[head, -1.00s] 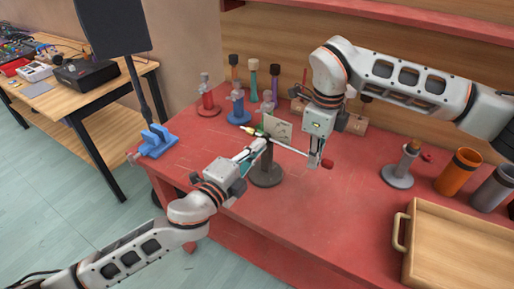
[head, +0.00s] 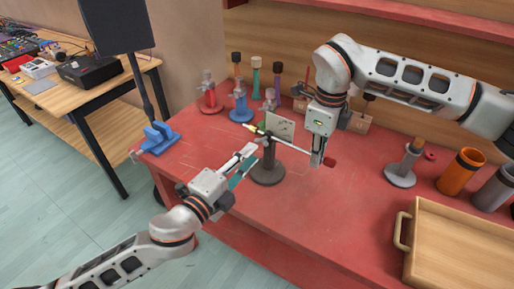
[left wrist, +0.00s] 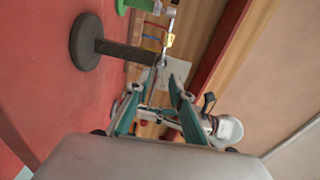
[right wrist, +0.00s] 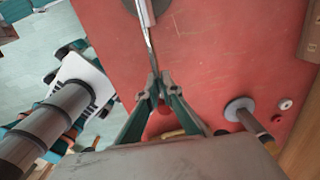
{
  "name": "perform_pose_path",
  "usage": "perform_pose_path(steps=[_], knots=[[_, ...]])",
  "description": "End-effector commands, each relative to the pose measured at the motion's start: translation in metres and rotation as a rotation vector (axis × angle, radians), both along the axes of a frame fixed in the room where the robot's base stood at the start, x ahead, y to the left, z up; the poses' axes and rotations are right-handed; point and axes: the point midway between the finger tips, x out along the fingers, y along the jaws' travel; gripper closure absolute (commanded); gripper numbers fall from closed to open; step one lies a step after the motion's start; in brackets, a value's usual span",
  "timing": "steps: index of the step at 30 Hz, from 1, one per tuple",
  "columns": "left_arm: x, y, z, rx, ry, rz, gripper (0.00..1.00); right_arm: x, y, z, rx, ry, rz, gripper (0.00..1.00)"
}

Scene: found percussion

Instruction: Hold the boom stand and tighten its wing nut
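The boom stand's round dark base (head: 268,174) stands upright on the red table, with a grey post (head: 268,153). Its thin boom rod (head: 290,146) crosses the post top and ends in a red tip (head: 329,163). My right gripper (head: 317,162) is shut on the rod near that tip; the right wrist view shows the rod (right wrist: 149,40) running into the closed fingertips (right wrist: 157,84).
Blue (head: 239,108) and red (head: 209,100) stands are behind left. A grey stand (head: 400,174), orange cup (head: 460,172) and wooden tray (head: 468,222) are at right. A blue clamp (head: 157,137) is at the table's left corner. The front middle is clear.

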Motion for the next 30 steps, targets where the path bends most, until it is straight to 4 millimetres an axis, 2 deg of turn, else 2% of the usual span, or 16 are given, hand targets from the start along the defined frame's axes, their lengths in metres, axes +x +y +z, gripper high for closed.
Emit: perform_pose_path(steps=[3,10,15,26,29,30], knots=[[-0.023,0.014,-0.001,0.001,0.003,0.000,0.78,0.000,0.000,0.000,0.000,0.000,0.000,1.00],[-0.050,0.031,-0.001,0.001,0.001,0.000,0.78,0.000,0.000,0.000,0.000,0.000,0.000,1.00],[-0.057,0.037,0.000,0.001,0.000,0.000,0.78,0.000,0.000,0.000,0.000,0.000,0.000,1.00],[-0.058,0.037,0.000,0.001,-0.001,0.000,0.78,0.000,0.000,0.000,0.000,0.000,-0.001,1.00],[-0.058,0.037,0.000,0.001,-0.001,0.000,0.78,0.000,0.000,0.000,0.000,0.000,-0.001,0.77],[-0.058,0.037,0.000,0.001,-0.001,0.000,0.78,0.000,0.000,0.000,0.000,0.000,-0.001,0.76]])
